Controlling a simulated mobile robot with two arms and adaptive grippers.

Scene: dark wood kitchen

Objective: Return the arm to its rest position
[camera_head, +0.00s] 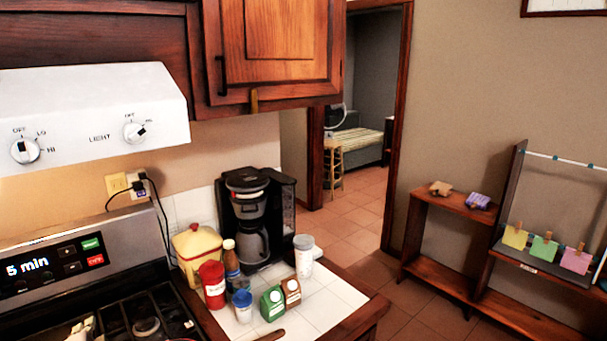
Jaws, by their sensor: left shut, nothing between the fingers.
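My left gripper (82,328) shows only in small part at the bottom left edge, low over the stove top. What shows of it is a pale piece with dark parts. It is shut and holds nothing. The rest of the left arm is out of the picture. My right gripper and right arm do not show.
The black stove (145,300) fills the bottom left under a white hood (90,115). The tiled counter (325,308) holds a coffee maker (250,215), a yellow canister (196,250), a red jar (212,284) and several small containers. Low wooden shelves (425,240) stand right; floor between is clear.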

